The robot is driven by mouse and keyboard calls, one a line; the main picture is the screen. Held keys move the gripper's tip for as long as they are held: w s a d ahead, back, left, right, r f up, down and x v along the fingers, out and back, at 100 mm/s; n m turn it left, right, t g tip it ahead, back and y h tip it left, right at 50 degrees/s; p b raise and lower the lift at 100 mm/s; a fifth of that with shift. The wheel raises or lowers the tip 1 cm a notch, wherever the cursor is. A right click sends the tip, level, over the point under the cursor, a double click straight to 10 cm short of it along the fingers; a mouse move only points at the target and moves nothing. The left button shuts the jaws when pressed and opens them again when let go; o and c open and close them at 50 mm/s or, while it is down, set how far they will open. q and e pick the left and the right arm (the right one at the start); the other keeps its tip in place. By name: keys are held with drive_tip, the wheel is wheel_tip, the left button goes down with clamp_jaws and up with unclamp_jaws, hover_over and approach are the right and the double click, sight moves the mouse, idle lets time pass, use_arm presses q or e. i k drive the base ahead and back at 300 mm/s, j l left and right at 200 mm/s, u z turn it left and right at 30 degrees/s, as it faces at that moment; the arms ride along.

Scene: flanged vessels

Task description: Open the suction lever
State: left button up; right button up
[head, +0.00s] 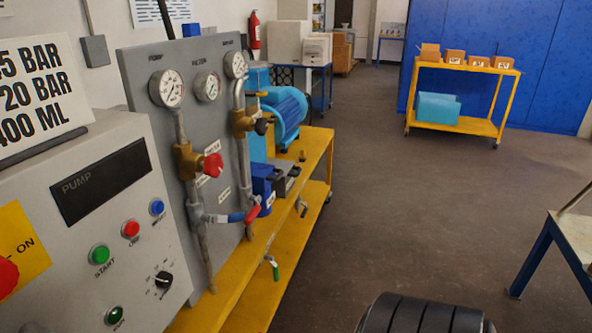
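Several small valve levers show on the pipework at the grey gauge panel (185,85). A blue lever (229,217) lies roughly level on the lower pipe. Right beside it a red lever (253,214) is tilted. A green lever (274,268) hangs down lower, beside the yellow bench (240,295). No readable label tells which one is the suction lever, and I cannot tell from their angles whether they are open. Neither of my grippers is in view.
A grey control box (95,225) with buttons fills the left front. A red knob (213,165) sticks out from the panel. A blue motor (287,110) stands on the bench. A yellow cart (465,67) stands at the back. The floor (410,190) between is clear.

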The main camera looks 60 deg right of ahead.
sight(276, 268)
drive_tip(key=z, duration=1.7)
